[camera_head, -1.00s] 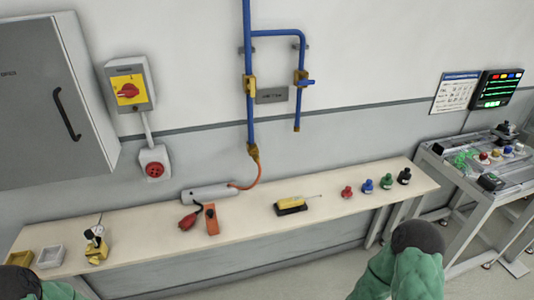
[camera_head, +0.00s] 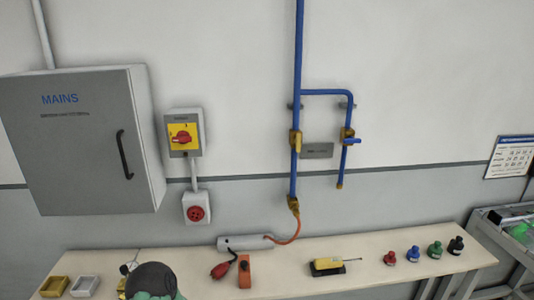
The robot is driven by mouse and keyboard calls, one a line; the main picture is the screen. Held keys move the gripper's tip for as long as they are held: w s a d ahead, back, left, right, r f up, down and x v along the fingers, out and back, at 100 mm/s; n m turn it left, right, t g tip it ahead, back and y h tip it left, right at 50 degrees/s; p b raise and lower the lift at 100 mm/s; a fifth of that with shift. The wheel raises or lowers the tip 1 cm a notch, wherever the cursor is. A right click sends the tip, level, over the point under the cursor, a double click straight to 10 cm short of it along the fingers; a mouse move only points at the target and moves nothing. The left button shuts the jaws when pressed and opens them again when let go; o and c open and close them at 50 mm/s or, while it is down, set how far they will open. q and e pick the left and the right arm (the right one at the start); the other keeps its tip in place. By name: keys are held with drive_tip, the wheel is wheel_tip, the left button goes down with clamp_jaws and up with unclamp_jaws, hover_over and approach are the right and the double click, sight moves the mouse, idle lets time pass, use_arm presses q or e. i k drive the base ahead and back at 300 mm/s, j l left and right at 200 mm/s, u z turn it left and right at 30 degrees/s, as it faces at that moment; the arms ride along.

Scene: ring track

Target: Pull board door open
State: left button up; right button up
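The board is a grey wall cabinet marked MAINS (camera_head: 78,150) at the left of the head view. Its door faces me and looks shut. A black vertical bar handle (camera_head: 124,155) sits near the door's right edge. A rounded dark and green part of my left arm shows at the bottom, in front of the bench. Neither gripper's fingers are in view, and nothing touches the handle.
A yellow and red rotary switch (camera_head: 182,136) and a red socket (camera_head: 196,208) are right of the cabinet. Blue pipes (camera_head: 298,70) run down the wall. Below, a bench (camera_head: 200,280) carries small tools, trays and several coloured fittings. Wall before the cabinet is clear.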

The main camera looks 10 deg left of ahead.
sight(75, 138)
drive_tip(key=u, duration=1.65)
